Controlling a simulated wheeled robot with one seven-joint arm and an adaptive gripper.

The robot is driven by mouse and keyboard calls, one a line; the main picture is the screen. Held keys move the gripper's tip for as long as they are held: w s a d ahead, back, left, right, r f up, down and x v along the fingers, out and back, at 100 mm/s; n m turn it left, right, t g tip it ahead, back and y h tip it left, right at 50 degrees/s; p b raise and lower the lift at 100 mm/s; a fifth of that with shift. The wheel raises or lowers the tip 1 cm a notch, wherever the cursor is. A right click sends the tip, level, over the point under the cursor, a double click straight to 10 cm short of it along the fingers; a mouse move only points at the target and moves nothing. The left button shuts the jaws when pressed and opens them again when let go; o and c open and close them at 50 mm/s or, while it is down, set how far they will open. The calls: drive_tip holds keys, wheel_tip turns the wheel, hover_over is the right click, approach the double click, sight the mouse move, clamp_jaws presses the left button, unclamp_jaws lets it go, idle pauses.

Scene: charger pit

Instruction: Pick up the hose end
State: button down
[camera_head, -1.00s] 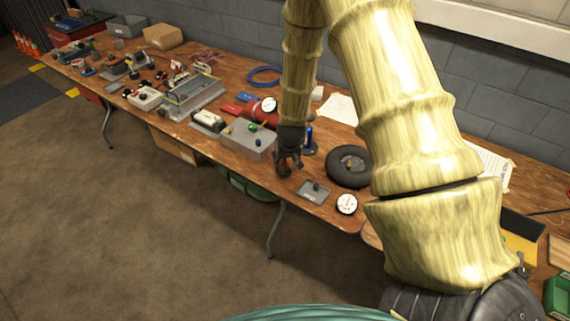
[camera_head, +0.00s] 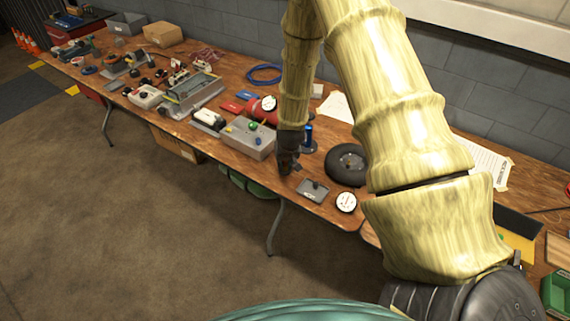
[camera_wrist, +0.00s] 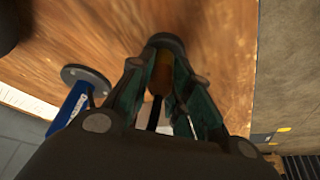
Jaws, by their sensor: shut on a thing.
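My gripper (camera_head: 287,167) is low over the front part of the wooden table. In the wrist view my gripper (camera_wrist: 160,100) has its fingers closed around a short brass-coloured piece with a dark round end, which looks like the hose end (camera_wrist: 161,72). Its far end shows between the fingertips and the finger pads cover its sides. The hose end cannot be made out in the head view, where the gripper hides it. I cannot tell whether it touches the table.
A blue post on a round base (camera_head: 307,140) stands close to my gripper; it also shows in the wrist view (camera_wrist: 72,105). A black wheel (camera_head: 348,162), a grey plate (camera_head: 313,190), a gauge (camera_head: 346,202) and a grey knobbed box (camera_head: 248,138) are near. The table's front edge is close.

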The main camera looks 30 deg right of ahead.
drive_tip(key=shift+r, duration=0.15)
drive_tip(key=shift+r+b, duration=0.55)
drive_tip(key=shift+r, duration=0.4)
drive_tip(key=s+a+r+b, duration=0.1)
drive_tip(key=s+b, duration=0.1)
drive_tip(key=s, duration=0.6)
drive_tip(key=s+a+r+b, duration=0.1)
drive_tip(key=s+b, duration=0.1)
drive_tip(key=s, duration=0.6)
drive_tip(key=shift+r, duration=0.4)
drive_tip(key=shift+w, duration=0.1)
